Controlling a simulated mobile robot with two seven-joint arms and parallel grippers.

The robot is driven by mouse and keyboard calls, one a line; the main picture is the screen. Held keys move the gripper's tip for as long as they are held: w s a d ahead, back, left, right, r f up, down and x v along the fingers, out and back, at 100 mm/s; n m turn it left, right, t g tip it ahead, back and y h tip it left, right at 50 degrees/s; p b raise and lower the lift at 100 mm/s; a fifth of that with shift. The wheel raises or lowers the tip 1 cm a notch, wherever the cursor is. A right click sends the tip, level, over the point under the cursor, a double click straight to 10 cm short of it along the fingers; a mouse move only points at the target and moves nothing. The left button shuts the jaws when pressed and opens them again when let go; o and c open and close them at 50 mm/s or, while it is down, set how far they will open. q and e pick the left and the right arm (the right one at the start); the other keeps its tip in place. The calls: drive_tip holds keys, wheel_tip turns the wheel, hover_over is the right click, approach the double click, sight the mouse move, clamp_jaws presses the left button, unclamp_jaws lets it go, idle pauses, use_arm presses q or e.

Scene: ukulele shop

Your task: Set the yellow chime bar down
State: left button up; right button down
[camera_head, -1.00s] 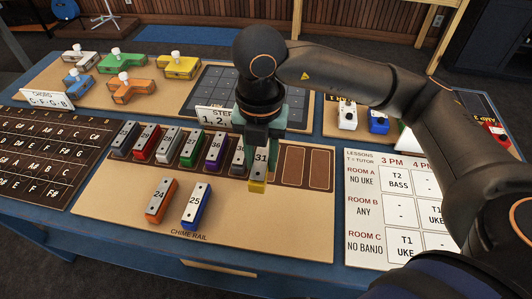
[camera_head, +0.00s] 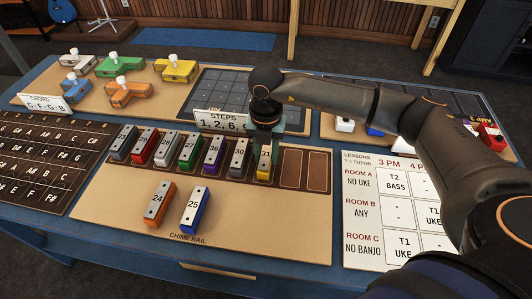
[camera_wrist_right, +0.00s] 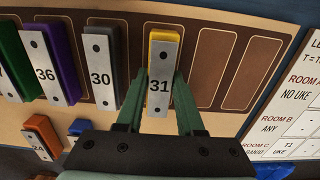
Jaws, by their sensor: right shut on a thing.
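The yellow chime bar (camera_head: 264,163), with a grey top plate marked 31, is in line with the row on the chime rail, just right of the grey bar 30 (camera_head: 238,158). My right gripper (camera_head: 265,142) is shut on it from above. In the right wrist view the green fingertips (camera_wrist_right: 161,88) flank the yellow bar (camera_wrist_right: 162,62), which lies over the rail's slot row. Whether its underside touches the rail (camera_head: 290,215) is hidden. My left gripper is not in view.
Two empty brown slots (camera_head: 318,170) lie to the right of the yellow bar. Orange bar 24 (camera_head: 160,204) and blue bar 25 (camera_head: 195,210) lie in front on bare board. A STEPS card (camera_head: 222,121) stands behind the row. A lesson chart (camera_head: 390,210) lies to the right.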

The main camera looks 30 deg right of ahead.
sight(266, 154)
drive_tip(key=shift+f, duration=0.1)
drive_tip(key=shift+f, duration=0.15)
drive_tip(key=c, duration=0.5)
unclamp_jaws()
drive_tip(key=shift+c, duration=0.2)
wheel_tip(266, 154, up, 12)
drive_tip(key=shift+r, duration=0.2)
